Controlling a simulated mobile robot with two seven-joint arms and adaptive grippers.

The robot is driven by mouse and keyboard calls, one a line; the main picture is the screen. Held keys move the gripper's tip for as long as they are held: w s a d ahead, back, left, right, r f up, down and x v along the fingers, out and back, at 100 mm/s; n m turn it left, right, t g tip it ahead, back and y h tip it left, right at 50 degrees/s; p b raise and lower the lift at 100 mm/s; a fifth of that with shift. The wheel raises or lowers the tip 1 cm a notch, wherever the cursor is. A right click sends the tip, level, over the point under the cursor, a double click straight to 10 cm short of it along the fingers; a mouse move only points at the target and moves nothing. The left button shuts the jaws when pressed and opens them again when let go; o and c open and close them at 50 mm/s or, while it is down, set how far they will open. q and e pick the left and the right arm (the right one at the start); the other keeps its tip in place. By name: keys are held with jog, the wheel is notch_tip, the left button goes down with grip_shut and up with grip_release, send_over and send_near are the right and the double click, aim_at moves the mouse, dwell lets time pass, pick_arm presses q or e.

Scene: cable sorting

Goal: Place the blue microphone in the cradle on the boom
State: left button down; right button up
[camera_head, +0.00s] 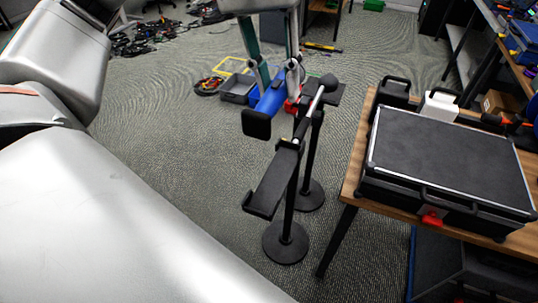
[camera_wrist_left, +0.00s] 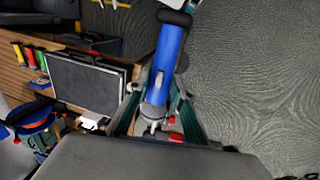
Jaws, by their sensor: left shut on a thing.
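The blue microphone (camera_head: 272,98) has a black, block-like end (camera_head: 257,124). My left gripper (camera_head: 281,90) reaches down from the top of the head view and is shut on the microphone. In the left wrist view, the blue body (camera_wrist_left: 166,55) lies between the fingers (camera_wrist_left: 157,94), tilted, with its black end at the top. The boom (camera_head: 310,108) is a slanted bar on black stands, just right of the microphone in the head view. A black tray-like piece (camera_head: 268,188) is at its near end. I cannot tell which part is the cradle, or whether microphone and boom touch.
A wooden table (camera_head: 352,178) on the right carries a large black case (camera_head: 450,150). Round stand bases (camera_head: 285,243) rest on the carpet. A grey bin (camera_head: 238,88) and coiled cables (camera_head: 208,86) lie behind. Carpet left of the stands is clear.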

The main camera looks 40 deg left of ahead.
pick_arm(q)
notch_tip(320, 180, down, 19)
jog(key=shift+r+b, duration=0.2)
jog(key=shift+b, duration=0.45)
jog(key=shift+f, duration=0.2)
jog(key=c, duration=1.8)
grip_release()
jog(key=shift+o, duration=0.2)
jog(key=shift+r, duration=0.1)
jog(key=shift+r, duration=0.2)
notch_tip(320, 180, up, 12)
jog(key=a, duration=0.2)
jog(key=shift+s+a+f, duration=0.15)
jog(key=shift+s+f, duration=0.05)
jog(key=shift+s, duration=0.05)
